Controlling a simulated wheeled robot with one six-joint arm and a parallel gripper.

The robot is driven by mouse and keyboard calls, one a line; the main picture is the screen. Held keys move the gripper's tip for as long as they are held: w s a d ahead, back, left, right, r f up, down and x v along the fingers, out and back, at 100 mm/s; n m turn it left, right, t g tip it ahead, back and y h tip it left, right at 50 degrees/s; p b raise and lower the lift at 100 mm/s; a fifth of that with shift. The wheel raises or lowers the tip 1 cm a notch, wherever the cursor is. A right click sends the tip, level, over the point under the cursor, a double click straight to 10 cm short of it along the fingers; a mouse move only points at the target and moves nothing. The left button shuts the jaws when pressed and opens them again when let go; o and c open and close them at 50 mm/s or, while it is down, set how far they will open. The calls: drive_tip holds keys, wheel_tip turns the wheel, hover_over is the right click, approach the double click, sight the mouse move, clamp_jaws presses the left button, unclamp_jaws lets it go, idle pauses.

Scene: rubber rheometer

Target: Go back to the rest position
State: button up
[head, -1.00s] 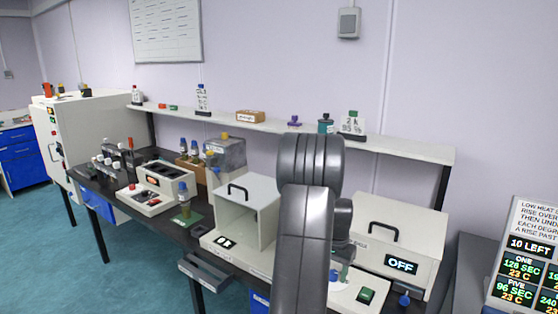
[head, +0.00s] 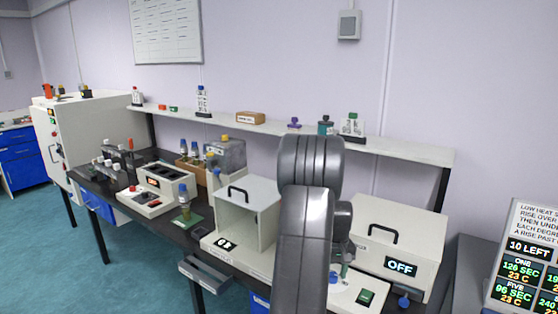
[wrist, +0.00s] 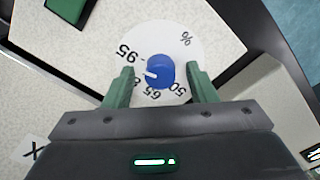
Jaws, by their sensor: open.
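My gripper (wrist: 161,82) is open in the wrist view. Its two green fingers stand on either side of a blue knob (wrist: 160,72) with a white pointer mark, set on a white round dial with percent numbers. A gap shows between each finger and the knob, and nothing is held. Whether the fingertips are above the dial or level with the knob is hard to tell. In the head view my arm rises in front of the bench, and the gripper is mostly hidden behind it, near the machine on the right.
A shelf (head: 400,145) with small items runs behind. A screen (head: 530,255) is at far right. Free floor (head: 60,260) lies at front left.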

drive_tip(key=shift+n, duration=1.9)
drive_tip(key=shift+r+p, duration=0.1)
drive_tip(key=shift+p, duration=0.25)
